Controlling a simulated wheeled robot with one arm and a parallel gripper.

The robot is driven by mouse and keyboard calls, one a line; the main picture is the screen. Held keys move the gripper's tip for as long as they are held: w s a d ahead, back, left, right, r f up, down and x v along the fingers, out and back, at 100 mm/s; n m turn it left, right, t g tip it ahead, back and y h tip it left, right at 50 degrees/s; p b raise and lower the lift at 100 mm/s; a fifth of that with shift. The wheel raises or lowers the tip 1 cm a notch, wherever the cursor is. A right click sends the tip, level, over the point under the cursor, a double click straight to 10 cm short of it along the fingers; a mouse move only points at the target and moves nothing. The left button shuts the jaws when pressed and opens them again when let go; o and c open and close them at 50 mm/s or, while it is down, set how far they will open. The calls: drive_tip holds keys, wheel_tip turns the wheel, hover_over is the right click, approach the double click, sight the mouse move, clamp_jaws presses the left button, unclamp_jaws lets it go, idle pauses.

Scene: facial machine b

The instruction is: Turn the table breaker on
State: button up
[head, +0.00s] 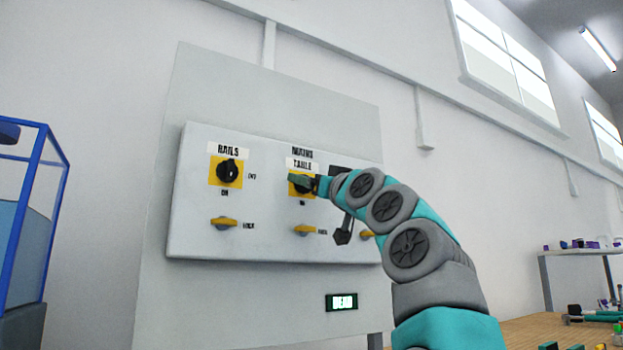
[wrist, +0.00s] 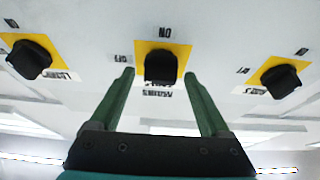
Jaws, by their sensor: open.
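The table breaker is a black knob on a yellow plate (head: 300,196) under the "MAINS TABLE" label, mostly hidden by my gripper in the head view. In the wrist view, which looks upside down, the black knob (wrist: 160,66) is in the middle, with "ON" above its plate and "OFF" to its left. My gripper (wrist: 159,76) is open, its two green fingertips either side of the knob with gaps visible; I cannot tell their depth relative to it. My gripper (head: 305,183) also shows at the panel in the head view. The knob's exact setting is unclear.
The rails knob (head: 229,171) sits left on the same white panel (head: 200,245). Yellow lock levers (head: 223,222) line its lower part. Other knobs (wrist: 30,58) flank the middle one in the wrist view. A small green-lit display (head: 342,302) is below. A blue-framed case (head: 30,220) stands left.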

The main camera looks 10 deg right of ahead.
clamp_jaws()
idle(0.7)
